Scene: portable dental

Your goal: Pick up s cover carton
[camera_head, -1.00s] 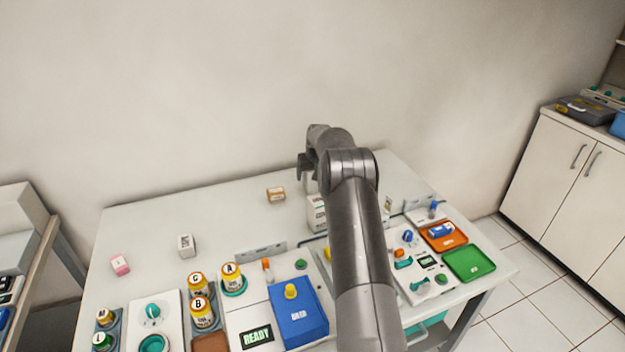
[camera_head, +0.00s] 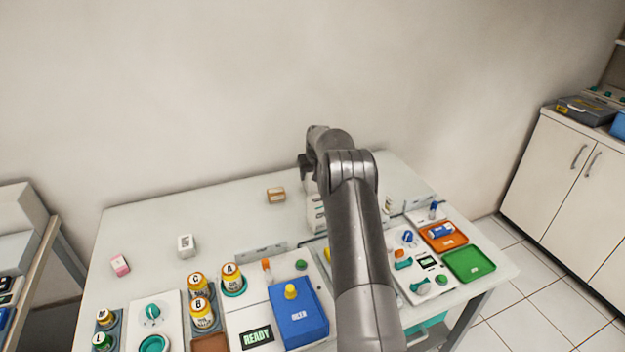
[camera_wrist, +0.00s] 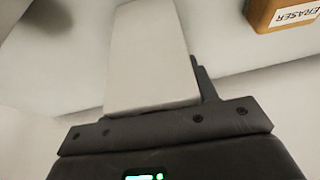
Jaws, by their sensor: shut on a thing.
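A plain white carton (camera_wrist: 150,58) fills the upper middle of the wrist view. My gripper (camera_wrist: 188,85) is shut on it, with a dark finger showing along its right side. No label shows on the carton's visible face, so I cannot read whether it is the S cover carton. In the head view my arm hides the gripper and most of what it holds. A white box (camera_head: 315,213) shows partly at the left edge of my arm there, and I cannot tell whether it is the held one.
A brown eraser box (camera_head: 276,195) lies at the back; it also shows in the wrist view (camera_wrist: 287,13). A small white box (camera_head: 186,245) and a pink-and-white box (camera_head: 120,265) stand on the left. Bottles, devices and trays fill the table's front. The back left is clear.

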